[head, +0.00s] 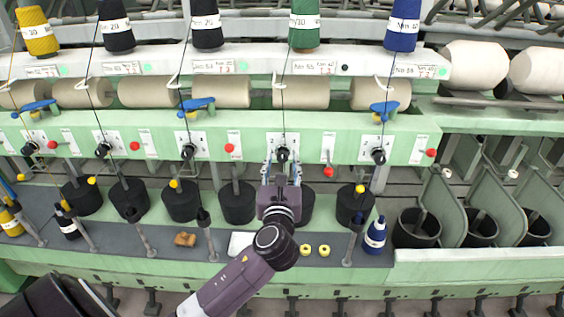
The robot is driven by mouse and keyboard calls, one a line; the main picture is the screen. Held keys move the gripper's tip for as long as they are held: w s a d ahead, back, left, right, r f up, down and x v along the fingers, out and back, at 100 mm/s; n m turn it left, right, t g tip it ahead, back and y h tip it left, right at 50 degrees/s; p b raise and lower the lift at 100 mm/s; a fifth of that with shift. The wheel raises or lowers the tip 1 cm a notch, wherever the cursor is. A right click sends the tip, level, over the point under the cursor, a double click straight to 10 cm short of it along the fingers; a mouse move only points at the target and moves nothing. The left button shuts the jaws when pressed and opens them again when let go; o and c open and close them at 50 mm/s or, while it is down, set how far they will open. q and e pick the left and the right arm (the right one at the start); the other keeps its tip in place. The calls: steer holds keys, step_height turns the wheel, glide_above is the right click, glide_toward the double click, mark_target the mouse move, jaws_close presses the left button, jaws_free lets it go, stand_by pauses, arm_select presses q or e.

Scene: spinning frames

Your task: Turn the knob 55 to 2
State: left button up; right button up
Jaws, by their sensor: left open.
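Several black knobs on white dial plates line the green machine rail. The black knob (283,154) right of the middle sits below a small label (313,67) that seems to read Nm 55. My left gripper (282,164) reaches up to this knob from below. Its two fingers are spread and stand at the left and right of the knob's lower part; I cannot tell whether they touch it. The knob's pointer direction and the dial figures are too small to read. My right gripper is not in view.
Neighbouring black knobs (188,151) and (378,155) and red knobs (229,148) sit along the rail. Blue levers (197,104) jut out above. Thin threads hang down. Black cans (238,202) stand below, with yellow rings (323,250) and a blue spool (374,236) on the shelf.

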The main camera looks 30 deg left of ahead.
arm_select(q)
jaws_close()
steer(key=shift+n, duration=1.4)
steer(key=n, duration=0.2)
steer(key=shift+n, duration=0.3)
steer(key=n+b, duration=0.1)
steer(key=n, duration=0.5)
steer(key=shift+n, duration=0.4)
